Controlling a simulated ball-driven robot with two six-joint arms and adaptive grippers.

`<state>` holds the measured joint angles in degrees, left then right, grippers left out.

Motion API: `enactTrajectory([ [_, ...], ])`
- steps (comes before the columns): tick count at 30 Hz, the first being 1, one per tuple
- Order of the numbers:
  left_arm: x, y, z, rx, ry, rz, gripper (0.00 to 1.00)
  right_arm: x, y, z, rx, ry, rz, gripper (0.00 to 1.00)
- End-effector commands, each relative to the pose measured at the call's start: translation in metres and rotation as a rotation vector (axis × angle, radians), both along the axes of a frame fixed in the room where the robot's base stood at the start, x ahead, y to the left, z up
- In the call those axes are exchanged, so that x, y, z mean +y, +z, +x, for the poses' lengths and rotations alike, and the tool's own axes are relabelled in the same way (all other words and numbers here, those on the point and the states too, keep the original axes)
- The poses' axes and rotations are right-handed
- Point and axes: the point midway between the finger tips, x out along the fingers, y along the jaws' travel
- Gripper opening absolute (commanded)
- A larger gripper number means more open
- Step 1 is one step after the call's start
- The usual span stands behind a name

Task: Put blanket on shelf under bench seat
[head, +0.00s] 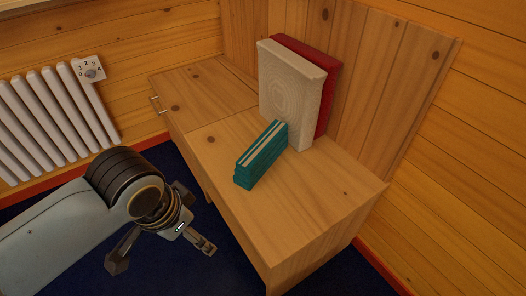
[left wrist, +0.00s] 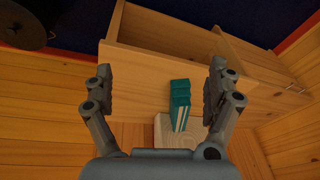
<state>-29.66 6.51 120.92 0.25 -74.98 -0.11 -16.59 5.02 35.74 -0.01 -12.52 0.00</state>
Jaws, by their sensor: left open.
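The blanket (head: 261,155) is a small folded teal stack with pale stripes. It lies on the wooden bench seat (head: 305,205), in front of the upright cushions. In the left wrist view the blanket (left wrist: 179,102) appears between the open fingers but beyond them, untouched. My left gripper (head: 160,254) is open and empty, low over the dark blue floor in front of the bench. The left wrist view shows wooden panels below the seat edge, with a board (left wrist: 165,24) that looks like the shelf. In the head view the seat hides the shelf. My right gripper is not in view.
A beige cushion (head: 290,95) and a red cushion (head: 328,90) stand against the bench's wooden back. A cabinet section with a handle (head: 156,104) adjoins at the left. A white radiator (head: 45,125) is on the left wall. The seat's front right part is bare.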

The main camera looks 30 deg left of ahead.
Motion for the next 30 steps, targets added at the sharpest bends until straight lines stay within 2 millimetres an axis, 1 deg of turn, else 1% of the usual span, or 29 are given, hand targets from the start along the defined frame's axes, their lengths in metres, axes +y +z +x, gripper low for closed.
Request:
enactTrajectory([
  [1, -0.001, 0.015, 0.003, -0.013, -0.004, 0.0, 0.89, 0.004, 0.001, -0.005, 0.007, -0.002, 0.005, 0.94],
  [5, -0.005, 0.049, 0.015, -0.051, -0.017, -0.009, 0.89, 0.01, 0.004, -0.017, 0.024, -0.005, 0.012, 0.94],
  [6, -0.006, 0.059, 0.026, -0.076, -0.027, -0.014, 0.89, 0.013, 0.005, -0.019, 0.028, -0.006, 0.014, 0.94],
  [7, -0.007, 0.061, 0.036, -0.095, -0.034, -0.02, 0.89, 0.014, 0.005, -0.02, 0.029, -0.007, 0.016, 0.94],
  [9, -0.007, 0.056, 0.055, -0.125, -0.046, -0.032, 0.89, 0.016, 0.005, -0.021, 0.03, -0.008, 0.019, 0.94],
  [11, -0.006, 0.049, 0.07, -0.15, -0.052, -0.041, 0.89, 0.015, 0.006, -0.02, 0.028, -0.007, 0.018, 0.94],
  [14, -0.004, 0.038, 0.094, -0.188, -0.06, -0.053, 0.89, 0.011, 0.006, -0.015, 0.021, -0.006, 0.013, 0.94],
  [18, 0.002, 0.018, 0.131, -0.246, -0.061, -0.072, 0.89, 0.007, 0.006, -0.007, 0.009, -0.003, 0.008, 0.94],
  [20, 0.006, 0.009, 0.149, -0.276, -0.058, -0.079, 0.89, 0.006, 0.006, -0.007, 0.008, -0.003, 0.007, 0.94],
  [23, 0.016, -0.006, 0.182, -0.331, -0.049, -0.09, 0.89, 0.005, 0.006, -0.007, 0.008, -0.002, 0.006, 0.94],
  [24, 0.021, -0.012, 0.196, -0.355, -0.042, -0.095, 0.89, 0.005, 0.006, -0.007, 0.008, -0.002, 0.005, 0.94],
  [26, 0.029, -0.02, 0.217, -0.394, -0.028, -0.1, 0.89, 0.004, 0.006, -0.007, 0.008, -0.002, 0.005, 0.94],
  [27, 0.036, -0.024, 0.231, -0.422, -0.018, -0.103, 0.89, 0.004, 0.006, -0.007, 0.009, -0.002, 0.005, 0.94],
  [30, 0.054, -0.033, 0.263, -0.487, 0.012, -0.105, 0.89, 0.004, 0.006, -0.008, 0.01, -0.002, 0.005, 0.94],
])
